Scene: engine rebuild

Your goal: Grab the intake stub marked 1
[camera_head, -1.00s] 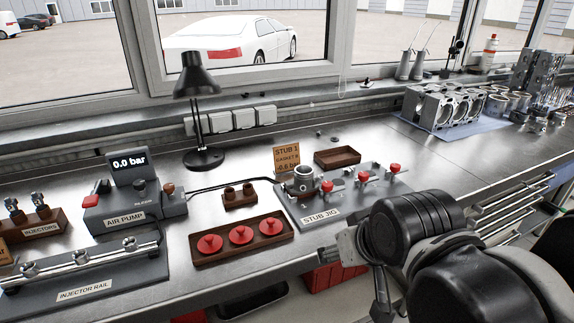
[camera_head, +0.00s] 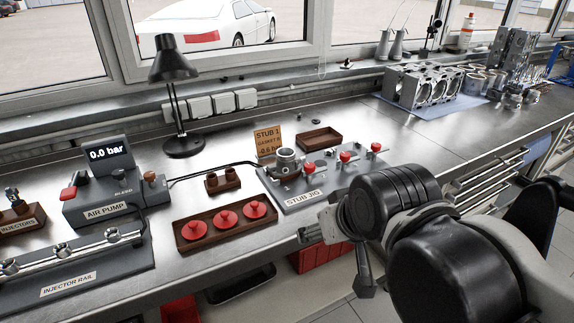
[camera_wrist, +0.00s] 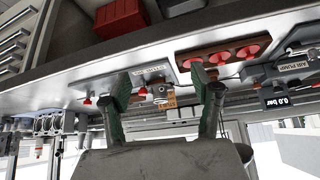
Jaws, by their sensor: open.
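The intake stub (camera_head: 288,163), a short metallic cylinder with an open top, stands upright on the grey stub jig (camera_head: 305,202). An orange card (camera_head: 268,140) behind it reads STUB 1. In the wrist view, which is upside down, the stub (camera_wrist: 160,92) shows in the gap between my gripper's fingers (camera_wrist: 160,85), beyond them. The two fingers are spread apart and nothing is held between them. In the head view my dark arm is to the right of and in front of the jig, apart from the stub.
Red-handled clamps (camera_head: 345,156) stand on the jig right of the stub. A wooden tray with red caps (camera_head: 185,233), the air pump (camera_head: 112,203) and injector rail (camera_head: 75,268) lie left. An empty wooden tray (camera_head: 320,137) is behind. Bench to the right is clear up to the engine block (camera_head: 425,88).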

